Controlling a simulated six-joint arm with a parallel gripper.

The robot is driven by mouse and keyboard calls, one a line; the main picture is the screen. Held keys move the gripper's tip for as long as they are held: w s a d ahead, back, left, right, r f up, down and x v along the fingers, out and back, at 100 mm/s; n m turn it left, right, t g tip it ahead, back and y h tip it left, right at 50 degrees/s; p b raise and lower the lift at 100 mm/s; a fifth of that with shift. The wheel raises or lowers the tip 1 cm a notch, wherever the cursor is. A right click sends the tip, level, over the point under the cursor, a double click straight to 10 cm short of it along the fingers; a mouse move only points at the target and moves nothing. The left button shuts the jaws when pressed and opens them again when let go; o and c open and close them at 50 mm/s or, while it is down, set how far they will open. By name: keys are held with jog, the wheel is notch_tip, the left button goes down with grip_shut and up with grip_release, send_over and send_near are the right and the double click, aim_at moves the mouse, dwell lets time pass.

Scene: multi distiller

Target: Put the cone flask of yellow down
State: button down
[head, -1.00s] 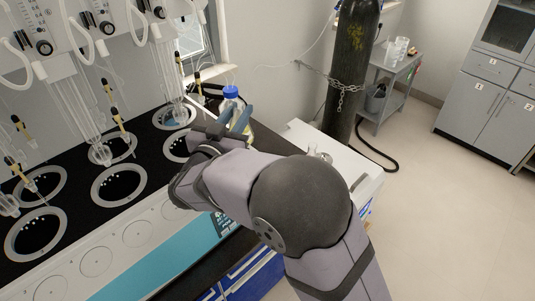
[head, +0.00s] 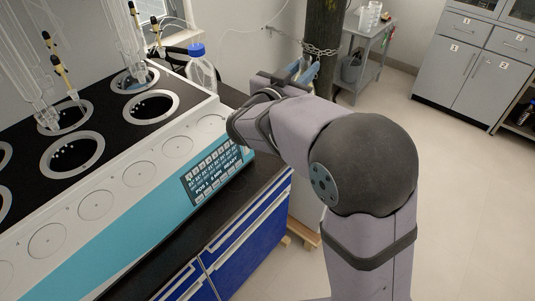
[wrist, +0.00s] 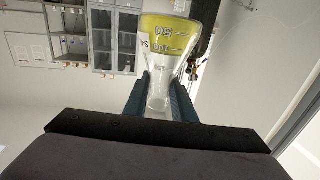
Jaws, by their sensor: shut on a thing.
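The cone flask (wrist: 168,45) with yellow liquid shows in the wrist view, its wide base towards the top of the picture and its neck between my fingers. My gripper (wrist: 158,95) is shut on the flask's neck. In the head view my gripper (head: 306,72) is held to the right of the distiller, with its bluish fingers partly visible. My arm hides most or all of the flask there.
The distiller (head: 150,205), with several round wells and glass tubes, fills the left. A blue-capped bottle (head: 201,72) stands by its back right corner. A gas cylinder (head: 322,40), a grey cart (head: 369,45) and cabinets (head: 460,70) are behind. Open floor lies right.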

jog(key=d+b, duration=0.1)
jog(key=d+f+b, duration=0.1)
jog(key=shift+d+f, duration=0.2)
jog(key=shift+d, duration=0.1)
jog(key=shift+w+f+n+t+y, duration=0.15)
jog(key=shift+n+t+y, duration=0.15)
jog(key=shift+n+y, duration=0.15)
jog(key=shift+w+a+f+n+t+y+b, duration=0.1)
jog(key=shift+a+f+n+t+y+b, duration=0.3)
jog(key=shift+y, duration=0.35)
jog(key=a+f+n+t+y, duration=0.2)
jog(key=a+f+n+y, duration=0.5)
jog(key=a, duration=0.4)
jog(key=shift+m+y, duration=0.65)
jog(key=shift+y, duration=0.05)
jog(key=shift+w+d+f+b, duration=0.1)
jog(key=shift+w+f+b, duration=0.1)
jog(key=shift+f, duration=2.05)
jog(key=shift+w+d+f+b, duration=0.1)
jog(key=shift+w+f+b, duration=0.05)
jog(key=shift+f, duration=2.1)
jog(key=shift+f, duration=0.2)
jog(key=c, duration=1.5)
grip_release()
